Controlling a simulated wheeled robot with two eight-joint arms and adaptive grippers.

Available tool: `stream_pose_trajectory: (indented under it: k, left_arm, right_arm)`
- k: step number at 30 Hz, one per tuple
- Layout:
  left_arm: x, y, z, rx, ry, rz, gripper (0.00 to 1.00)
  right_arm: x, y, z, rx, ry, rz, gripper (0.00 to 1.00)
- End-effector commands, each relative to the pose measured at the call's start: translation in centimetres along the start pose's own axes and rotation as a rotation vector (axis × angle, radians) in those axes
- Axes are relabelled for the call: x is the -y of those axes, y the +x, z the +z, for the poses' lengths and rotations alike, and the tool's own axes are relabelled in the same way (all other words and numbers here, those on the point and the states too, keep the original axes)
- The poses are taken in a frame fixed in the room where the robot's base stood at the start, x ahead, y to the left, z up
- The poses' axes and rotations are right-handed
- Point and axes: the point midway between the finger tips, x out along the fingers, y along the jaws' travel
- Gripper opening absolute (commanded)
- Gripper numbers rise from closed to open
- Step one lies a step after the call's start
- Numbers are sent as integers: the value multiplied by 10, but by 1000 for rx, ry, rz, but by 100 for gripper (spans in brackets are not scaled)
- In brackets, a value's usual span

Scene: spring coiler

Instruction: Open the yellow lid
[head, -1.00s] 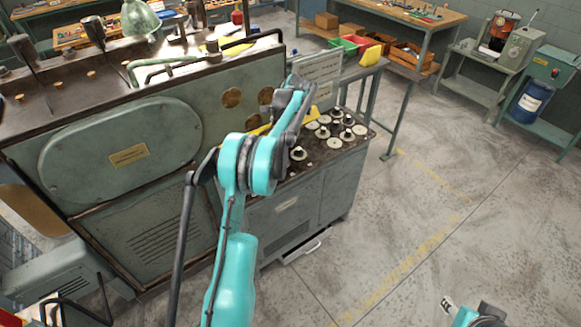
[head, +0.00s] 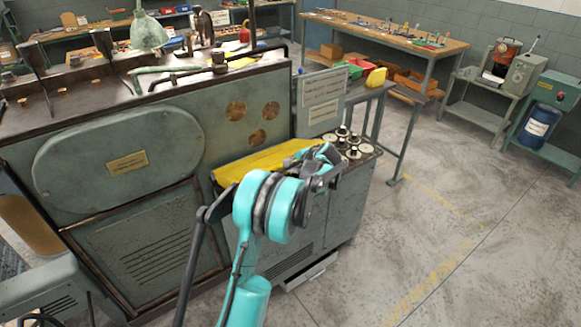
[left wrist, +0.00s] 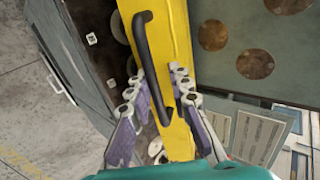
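The yellow lid (head: 250,163) is at the front of the green machine, below round brown discs on its panel; my left arm hides part of it. In the left wrist view the lid (left wrist: 176,45) is a long yellow strip with a black bar handle (left wrist: 146,50). My left gripper (left wrist: 158,78) is open at the handle, one finger on each side of it, with gaps visible. In the head view my left gripper (head: 325,160) is at the lid's right end, its fingers partly hidden. My right gripper is not in view.
Several pale round pieces (head: 352,147) stand on the machine's right end, beside the lid. A signboard (head: 321,98) rises behind them. A table with red and green bins (head: 352,69) stands behind. The floor (head: 440,220) to the right is clear.

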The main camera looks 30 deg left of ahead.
Motion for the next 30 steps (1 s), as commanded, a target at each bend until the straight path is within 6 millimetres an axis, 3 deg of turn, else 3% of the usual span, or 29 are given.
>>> stream_pose_trajectory:
  k: [5,30]
  left_arm:
    - [1,-4,0,-1,1,-1,18]
    - [-1,-66,0,0,1,0,18]
  right_arm:
    - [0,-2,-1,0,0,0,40]
    - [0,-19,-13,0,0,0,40]
